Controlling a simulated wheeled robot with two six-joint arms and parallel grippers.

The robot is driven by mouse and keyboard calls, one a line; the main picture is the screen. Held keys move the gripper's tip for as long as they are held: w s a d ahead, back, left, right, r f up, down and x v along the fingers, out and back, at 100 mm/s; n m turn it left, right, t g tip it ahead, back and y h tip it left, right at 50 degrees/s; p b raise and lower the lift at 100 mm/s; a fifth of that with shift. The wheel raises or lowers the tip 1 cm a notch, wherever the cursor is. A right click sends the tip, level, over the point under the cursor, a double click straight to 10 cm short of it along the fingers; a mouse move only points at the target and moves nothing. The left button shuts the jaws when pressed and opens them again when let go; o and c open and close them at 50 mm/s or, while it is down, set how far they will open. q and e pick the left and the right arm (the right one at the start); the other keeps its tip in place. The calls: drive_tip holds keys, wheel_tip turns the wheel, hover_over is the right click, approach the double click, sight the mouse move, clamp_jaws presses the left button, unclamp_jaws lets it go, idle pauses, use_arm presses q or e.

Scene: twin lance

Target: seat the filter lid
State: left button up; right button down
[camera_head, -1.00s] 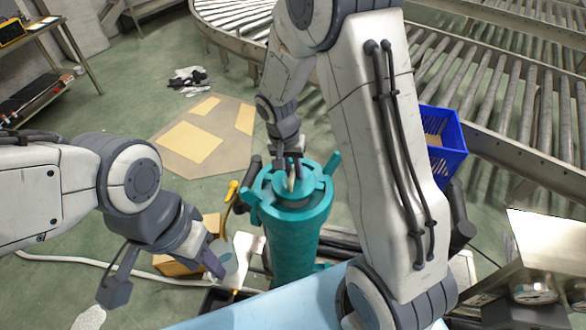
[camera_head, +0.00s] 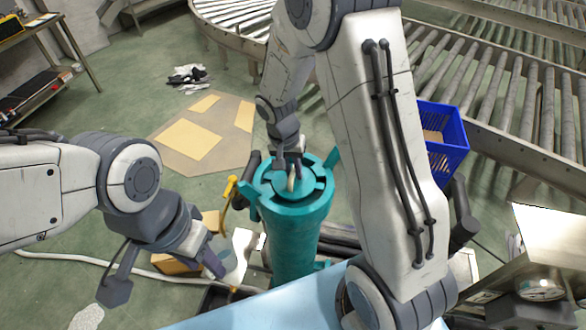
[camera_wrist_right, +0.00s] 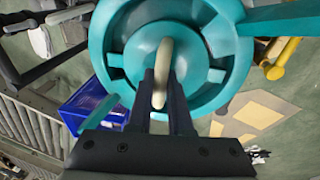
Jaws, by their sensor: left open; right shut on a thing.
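The teal filter housing (camera_head: 293,235) stands upright in the middle of the head view, with lugs sticking out around its top rim. The round teal lid (camera_head: 268,186) sits in the mouth of the housing; I cannot tell whether it is fully down. My right gripper (camera_head: 291,172) comes from above and is shut on the lid's pale handle (camera_wrist_right: 162,70). In the right wrist view the lid (camera_wrist_right: 140,52) lies inside the ring of the housing (camera_wrist_right: 105,45), with gaps between its tabs. My left gripper (camera_head: 172,282) is open and empty, left of the housing.
A yellow-handled tool (camera_head: 229,192) stands close to the housing's left side. A cardboard box (camera_head: 178,264) is behind my left gripper. A blue crate (camera_head: 441,140) is at the right, before the roller conveyor (camera_head: 490,90). A light blue surface (camera_head: 270,312) lies in front.

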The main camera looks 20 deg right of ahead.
drive_tip(key=shift+f+b, duration=0.85)
drive_tip(key=shift+f, duration=0.15)
drive_tip(key=c, duration=0.8)
unclamp_jaws()
drive_tip(key=shift+r, duration=0.1)
drive_tip(key=shift+o, duration=0.2)
wheel_tip(320, 180, up, 10)
drive_tip(key=a+b, duration=0.1)
drive_tip(key=a, duration=0.1)
drive_tip(key=shift+r, duration=0.2)
